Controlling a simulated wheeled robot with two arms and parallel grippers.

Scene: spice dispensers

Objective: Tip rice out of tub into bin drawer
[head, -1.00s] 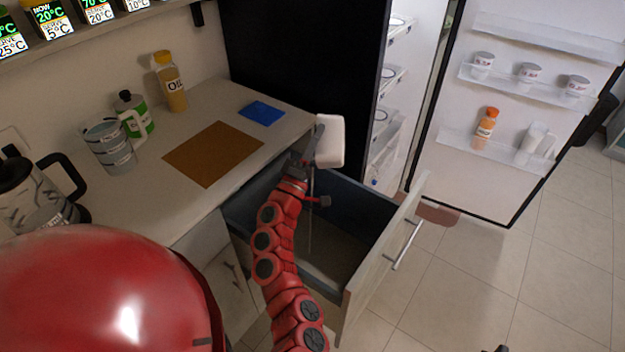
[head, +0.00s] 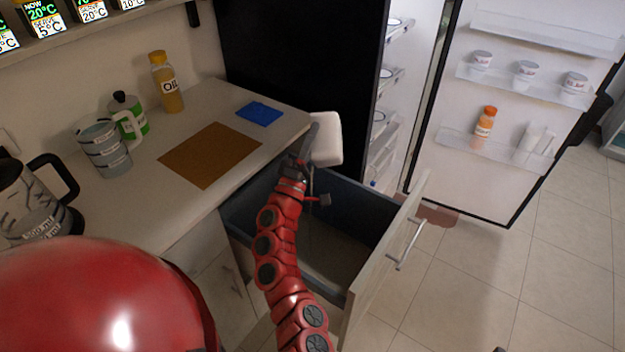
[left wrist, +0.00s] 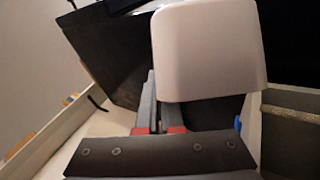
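The white tub (head: 326,139) is held above the back of the open bin drawer (head: 383,240), near the counter's corner. My left gripper (head: 303,165) is shut on the tub's near side, with my red arm reaching up over the drawer. In the left wrist view the tub (left wrist: 208,50) shows its smooth outer wall just beyond the fingers; its opening is hidden. I cannot make out any rice. The dark inside of the drawer is partly covered by my arm. My right gripper cannot be made out.
The counter holds a brown mat (head: 209,155), a blue cloth-like square (head: 259,113), an oil bottle (head: 167,82), a striped mug (head: 103,147) and a kettle (head: 36,203). The fridge door (head: 510,120) stands open at right.

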